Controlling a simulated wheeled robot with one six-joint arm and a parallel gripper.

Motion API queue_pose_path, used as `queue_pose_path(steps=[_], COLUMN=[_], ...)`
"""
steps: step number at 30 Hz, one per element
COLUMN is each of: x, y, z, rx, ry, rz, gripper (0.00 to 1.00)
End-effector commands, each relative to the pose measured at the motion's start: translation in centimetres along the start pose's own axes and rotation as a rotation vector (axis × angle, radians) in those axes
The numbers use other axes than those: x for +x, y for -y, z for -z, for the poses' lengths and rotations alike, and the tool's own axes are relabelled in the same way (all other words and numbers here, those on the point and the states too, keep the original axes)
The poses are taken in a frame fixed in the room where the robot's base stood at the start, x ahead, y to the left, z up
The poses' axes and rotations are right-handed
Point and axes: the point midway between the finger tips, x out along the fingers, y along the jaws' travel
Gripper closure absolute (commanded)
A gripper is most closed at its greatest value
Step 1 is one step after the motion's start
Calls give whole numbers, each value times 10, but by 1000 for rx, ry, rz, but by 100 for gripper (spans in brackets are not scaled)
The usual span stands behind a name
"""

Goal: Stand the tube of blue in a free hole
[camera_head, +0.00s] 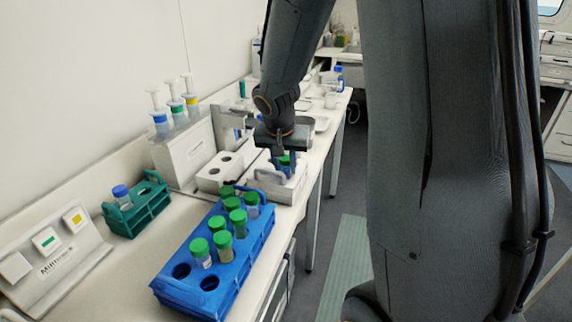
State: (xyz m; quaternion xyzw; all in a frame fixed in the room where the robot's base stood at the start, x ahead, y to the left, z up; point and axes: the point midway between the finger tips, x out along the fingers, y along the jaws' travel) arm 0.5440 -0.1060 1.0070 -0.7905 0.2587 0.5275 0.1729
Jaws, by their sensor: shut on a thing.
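A blue rack (240,276) stands at the front of the bench with several green-capped tubes (223,241). Two open holes show at its near end, a left one (181,271) and a right one (209,283). A small teal rack (128,224) holds a blue-capped tube (120,193) and has open holes.
A white two-holed block (219,173) stands close to my gripper on the left. Behind it is a stand with several syringe-like dispensers (175,108). A sloped panel with coloured buttons (52,248) is at the left. Bench space between the panel and the blue rack is clear.

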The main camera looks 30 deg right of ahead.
Motion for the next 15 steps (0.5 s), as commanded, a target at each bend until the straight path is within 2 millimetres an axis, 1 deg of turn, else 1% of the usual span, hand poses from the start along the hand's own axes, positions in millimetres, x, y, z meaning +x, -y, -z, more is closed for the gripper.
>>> queue_pose_path(steps=[9, 10, 13, 15], x=[3, 3, 2, 2], y=[0, 0, 0, 0], z=[-1, -1, 0, 0], rx=[1, 1, 1, 1], ry=[-1, -1, -1, -1], rz=[0, 0, 0, 0], gripper=[96, 72, 55, 55])
